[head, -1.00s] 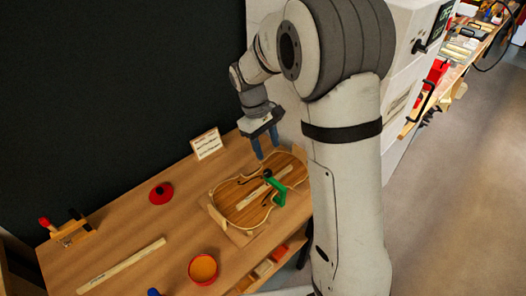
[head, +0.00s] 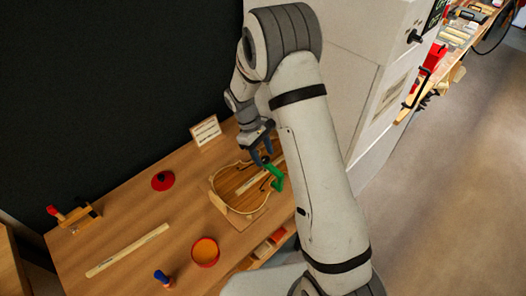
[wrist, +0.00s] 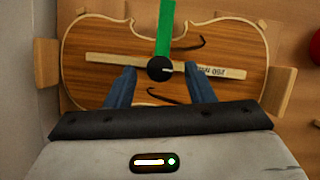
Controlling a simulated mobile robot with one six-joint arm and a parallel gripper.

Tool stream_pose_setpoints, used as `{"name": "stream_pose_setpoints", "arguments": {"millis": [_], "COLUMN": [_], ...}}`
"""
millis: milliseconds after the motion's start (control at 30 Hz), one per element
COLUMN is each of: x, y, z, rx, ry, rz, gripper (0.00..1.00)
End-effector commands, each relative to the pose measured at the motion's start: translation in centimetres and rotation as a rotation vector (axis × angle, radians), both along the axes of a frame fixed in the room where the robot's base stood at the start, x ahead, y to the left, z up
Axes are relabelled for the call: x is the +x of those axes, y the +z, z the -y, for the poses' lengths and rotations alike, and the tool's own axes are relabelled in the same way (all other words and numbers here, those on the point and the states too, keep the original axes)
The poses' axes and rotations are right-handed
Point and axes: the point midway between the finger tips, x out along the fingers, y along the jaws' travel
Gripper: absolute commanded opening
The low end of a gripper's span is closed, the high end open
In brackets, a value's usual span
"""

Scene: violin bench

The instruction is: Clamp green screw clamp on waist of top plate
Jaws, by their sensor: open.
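The violin top plate (head: 228,186) lies flat on the bench, its pale rim and striped wood also showing in the wrist view (wrist: 92,88). The green screw clamp (head: 277,180) stands at the plate's waist, on its right side in the head view. In the wrist view its green bar (wrist: 165,28) crosses the waist from the top edge and ends at a black round knob (wrist: 160,68). My gripper (head: 262,156) is open above the plate. In the wrist view its blue fingers (wrist: 161,84) are apart, one on each side below the knob, apparently not touching it.
A pale marked strip (wrist: 105,58) crosses the plate. Wooden blocks (wrist: 46,62) flank it. A sign (head: 206,130), red disc (head: 163,181), long stick (head: 127,251), orange-filled bowl (head: 205,252) and blue-topped item (head: 161,277) are around the bench.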

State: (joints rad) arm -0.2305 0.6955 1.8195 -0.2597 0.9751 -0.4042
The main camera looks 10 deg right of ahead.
Motion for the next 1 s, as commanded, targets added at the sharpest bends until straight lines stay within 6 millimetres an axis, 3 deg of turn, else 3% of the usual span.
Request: {"name": "stream_pose_setpoints", "arguments": {"millis": [267, 800, 1000], "x": [-0.03, -0.03, -0.02], "y": [-0.18, -0.15, -0.17], "z": [0.06, 0.06, 0.08], "rx": [0.001, 0.001, 0.0], "ry": [0.0, 0.0, -0.009], "rz": [0.001, 0.001, 0.001], "gripper": [0.49, 0.04, 0.03]}}
